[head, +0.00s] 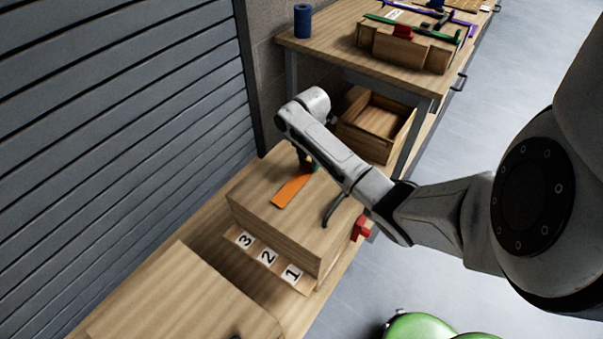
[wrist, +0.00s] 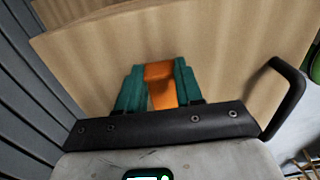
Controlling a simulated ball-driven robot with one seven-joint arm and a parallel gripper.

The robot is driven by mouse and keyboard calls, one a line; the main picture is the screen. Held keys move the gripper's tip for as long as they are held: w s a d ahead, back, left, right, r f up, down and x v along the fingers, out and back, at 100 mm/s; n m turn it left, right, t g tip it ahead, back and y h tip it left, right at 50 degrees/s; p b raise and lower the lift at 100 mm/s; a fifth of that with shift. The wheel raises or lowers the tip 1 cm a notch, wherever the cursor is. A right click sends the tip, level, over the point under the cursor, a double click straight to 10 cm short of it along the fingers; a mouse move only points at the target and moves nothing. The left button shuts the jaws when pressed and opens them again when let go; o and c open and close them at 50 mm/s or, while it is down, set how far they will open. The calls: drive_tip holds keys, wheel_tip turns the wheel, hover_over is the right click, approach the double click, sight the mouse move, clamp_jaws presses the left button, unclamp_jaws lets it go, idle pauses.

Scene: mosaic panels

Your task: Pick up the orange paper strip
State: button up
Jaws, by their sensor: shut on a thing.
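The orange paper strip (head: 291,190) lies along the top of a wooden box (head: 262,200) in the head view, its far end at my gripper (head: 309,166). In the wrist view, the strip (wrist: 159,72) shows between the two teal fingers of my gripper (wrist: 160,86), which is shut on it. The fingers are close to the box top. Whether the strip is lifted off the surface, I cannot tell.
Cards numbered 3, 2 and 1 (head: 267,257) sit at the box's front. A black handle (head: 335,209) and a red piece (head: 361,229) are at its right side. A grey slatted shutter (head: 120,110) stands left. A workbench (head: 340,47) with tools and a blue cylinder (head: 303,21) is behind.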

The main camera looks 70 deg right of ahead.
drive_tip(key=shift+r, duration=0.6)
drive_tip(key=shift+c, duration=0.5)
wheel_tip(320, 180, up, 2)
drive_tip(key=shift+r, duration=0.1)
drive_tip(key=s+a+r+p, duration=0.3)
drive_tip(key=s+r+p, duration=0.1)
drive_tip(key=s, duration=0.2)
drive_tip(key=s+a+r+p, duration=0.3)
drive_tip(key=s+r+p, duration=0.1)
drive_tip(key=s+r, duration=0.1)
drive_tip(key=shift+s+a+r, duration=0.3)
drive_tip(key=shift+s+a, duration=0.05)
drive_tip(key=shift+s, duration=0.3)
